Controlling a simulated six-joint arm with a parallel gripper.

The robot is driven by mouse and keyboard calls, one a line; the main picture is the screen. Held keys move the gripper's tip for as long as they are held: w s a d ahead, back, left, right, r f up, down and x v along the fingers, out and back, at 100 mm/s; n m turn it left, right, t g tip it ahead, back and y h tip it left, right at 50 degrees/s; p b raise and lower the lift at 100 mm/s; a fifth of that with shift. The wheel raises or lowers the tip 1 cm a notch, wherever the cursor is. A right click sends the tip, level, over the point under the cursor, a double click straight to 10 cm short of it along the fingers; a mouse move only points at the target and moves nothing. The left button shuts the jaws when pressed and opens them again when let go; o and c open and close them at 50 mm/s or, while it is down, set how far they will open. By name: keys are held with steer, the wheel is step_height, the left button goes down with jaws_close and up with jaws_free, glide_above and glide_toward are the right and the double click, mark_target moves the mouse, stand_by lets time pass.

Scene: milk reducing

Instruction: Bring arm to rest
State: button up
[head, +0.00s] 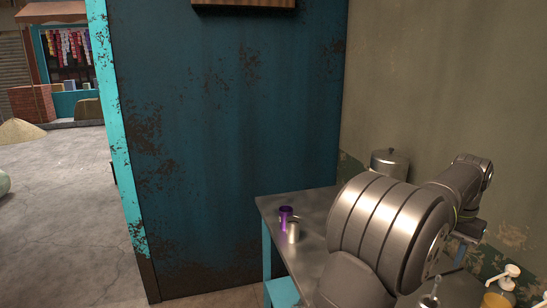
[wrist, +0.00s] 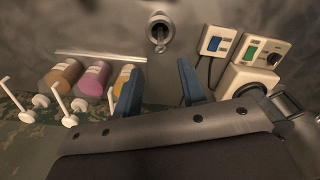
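My arm reaches over the metal table (head: 315,205) at the right of the head view, its wrist bent near the wall. My gripper (wrist: 158,88) shows two blue fingers in the wrist view, set well apart with nothing between them. In the head view the gripper (head: 463,250) is mostly hidden, with only a bit of blue finger visible below the wrist. It is above the table and appears to touch nothing.
A purple cup (head: 285,214) and a metal cup (head: 293,232) stand on the table's left part. A lidded pot (head: 390,163) stands behind my arm. Pump bottles (wrist: 92,80), a small metal vessel (wrist: 160,30) and white switch boxes (wrist: 217,42) show in the wrist view.

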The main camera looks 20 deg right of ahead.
step_height(320, 180, up, 7)
steer(key=w+a+f+n, duration=0.2)
steer(key=w+a+f, duration=0.3)
steer(key=w+a, duration=0.5)
steer(key=w+a+f+n, duration=0.2)
steer(key=w+a+f, duration=0.2)
steer(key=w+a, duration=0.5)
steer(key=w+a+f+n, duration=0.1)
steer(key=w+a+f, duration=0.2)
steer(key=a, duration=0.5)
steer(key=w+a+f+n, duration=0.2)
steer(key=w+a, duration=0.3)
steer(key=a, duration=0.4)
steer(key=w+a+f+n, duration=0.1)
steer(key=w+a+f, duration=0.3)
steer(key=a, duration=0.4)
steer(key=shift+w+a+f, duration=0.2)
steer(key=shift+a+f, duration=0.05)
steer(key=shift+f, duration=0.2)
steer(key=shift+d, duration=0.1)
steer(key=s+d+r+m, duration=0.1)
steer(key=s+d+r, duration=0.1)
steer(key=d, duration=0.7)
steer(key=s+d+r+m, duration=0.1)
steer(key=s+d+r, duration=0.2)
steer(key=d, duration=0.7)
steer(key=shift+r+m, duration=0.3)
steer(key=shift+r, duration=0.6)
steer(key=shift+a, duration=0.1)
